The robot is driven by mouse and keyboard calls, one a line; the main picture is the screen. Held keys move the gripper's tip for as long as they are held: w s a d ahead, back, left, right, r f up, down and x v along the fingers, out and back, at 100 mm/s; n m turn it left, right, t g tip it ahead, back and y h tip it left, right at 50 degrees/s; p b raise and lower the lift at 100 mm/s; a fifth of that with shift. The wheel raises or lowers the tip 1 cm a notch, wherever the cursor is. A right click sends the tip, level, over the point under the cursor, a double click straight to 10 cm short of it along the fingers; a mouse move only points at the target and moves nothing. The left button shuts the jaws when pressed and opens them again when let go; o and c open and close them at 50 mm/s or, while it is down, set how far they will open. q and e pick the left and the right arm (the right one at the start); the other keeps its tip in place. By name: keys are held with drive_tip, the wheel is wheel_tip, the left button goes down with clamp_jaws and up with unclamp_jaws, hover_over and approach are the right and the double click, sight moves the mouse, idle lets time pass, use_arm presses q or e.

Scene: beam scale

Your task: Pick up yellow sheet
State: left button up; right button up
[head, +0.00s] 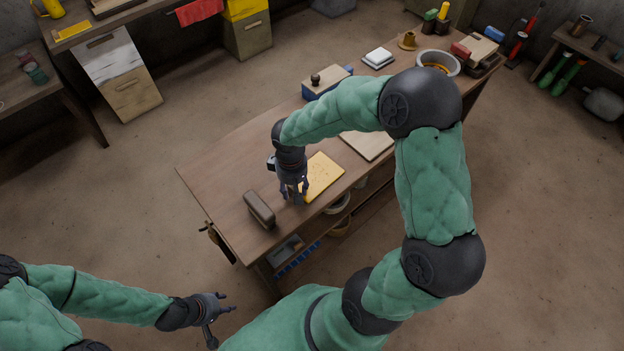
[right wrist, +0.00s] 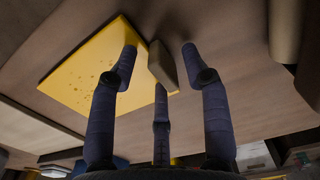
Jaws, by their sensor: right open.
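The yellow sheet (head: 322,177) lies flat on the wooden table, with small dark specks on it. It also shows in the right wrist view (right wrist: 80,75). My right gripper (head: 295,190) is open over the table at the sheet's left edge. In the right wrist view, its fingers (right wrist: 160,60) are spread, and one fingertip overlaps the sheet in the picture; I cannot tell whether they touch. A small grey-brown block (right wrist: 162,64) lies between the fingers, beside the sheet's corner. My left gripper (head: 221,322) is open and empty, off the table at lower left.
A brown rounded box (head: 259,210) stands left of the right gripper. A pale board (head: 368,144) lies beyond the sheet. The table's left end (head: 215,165) is clear.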

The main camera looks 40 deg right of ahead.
clamp_jaws()
idle(0.3)
